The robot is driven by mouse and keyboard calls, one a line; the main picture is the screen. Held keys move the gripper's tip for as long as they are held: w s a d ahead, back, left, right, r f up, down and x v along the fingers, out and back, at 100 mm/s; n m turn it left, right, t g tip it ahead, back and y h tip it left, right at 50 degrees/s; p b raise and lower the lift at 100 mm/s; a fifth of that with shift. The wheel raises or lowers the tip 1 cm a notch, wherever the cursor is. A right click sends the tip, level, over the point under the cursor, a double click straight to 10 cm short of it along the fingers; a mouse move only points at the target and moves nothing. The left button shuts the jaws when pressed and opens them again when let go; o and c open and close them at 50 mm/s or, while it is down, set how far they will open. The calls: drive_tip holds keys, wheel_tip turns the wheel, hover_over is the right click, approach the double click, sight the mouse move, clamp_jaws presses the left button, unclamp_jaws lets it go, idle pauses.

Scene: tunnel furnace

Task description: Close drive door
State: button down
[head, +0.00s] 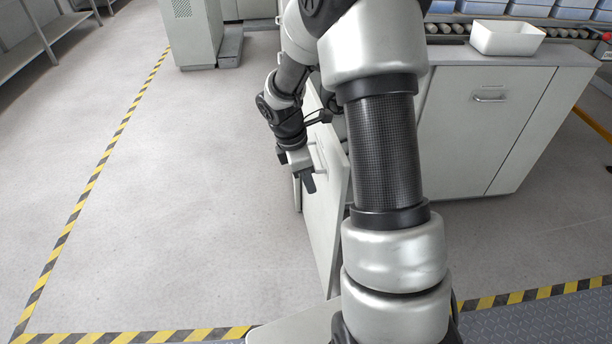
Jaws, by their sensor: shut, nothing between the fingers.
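A light grey door panel (325,225), which looks like the drive door, stands swung out from the grey cabinet (475,130), seen nearly edge-on. My gripper (308,183) is shut and empty, pointing down at the left face of this panel, near its upper part. I cannot tell whether the fingers touch the panel. My arm hides the hinge side and most of the opening behind the door.
A closed cabinet front with a bar handle (490,98) is on the right. A white bin (507,37) stands on the cabinet top, beside a roller conveyor (455,28) with blue crates. Floor left of the door is clear, bounded by yellow-black tape (85,195).

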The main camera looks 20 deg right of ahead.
drive_tip(key=d+f+b, duration=0.1)
drive_tip(key=d+f, duration=0.3)
drive_tip(key=d, duration=0.1)
drive_tip(key=shift+s+b, duration=0.3)
drive_tip(key=shift+s, duration=0.1)
